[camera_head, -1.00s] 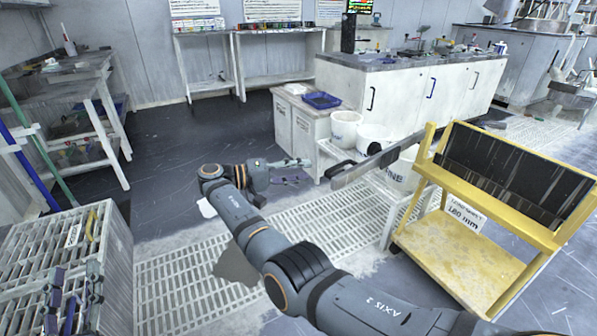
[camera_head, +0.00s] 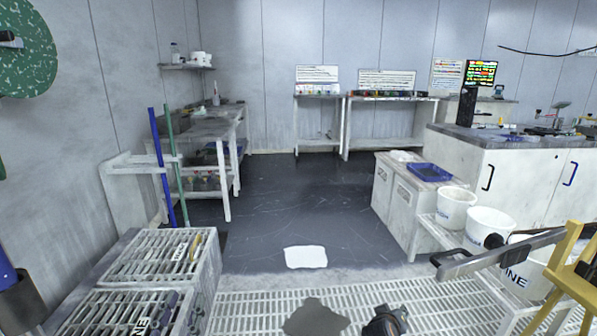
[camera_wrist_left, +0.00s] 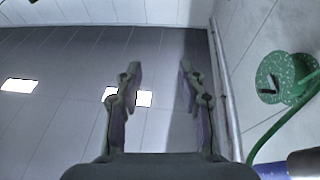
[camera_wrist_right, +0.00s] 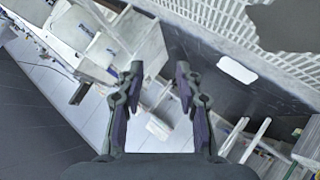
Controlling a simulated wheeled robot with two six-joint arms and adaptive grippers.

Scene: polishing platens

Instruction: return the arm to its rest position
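My left gripper (camera_wrist_left: 159,66) is open in the left wrist view, with nothing between its fingers. In the head view a dark piece of my own arm (camera_head: 385,322) shows at the bottom edge, over the grating. I cannot make out either gripper's fingers clearly in the head view.
Slatted crates (camera_head: 218,265) stand at lower left. A blue pole (camera_head: 168,170) and green disc (camera_head: 28,50) are at left. The dark floor (camera_head: 300,205) is clear except a white patch (camera_head: 305,257).

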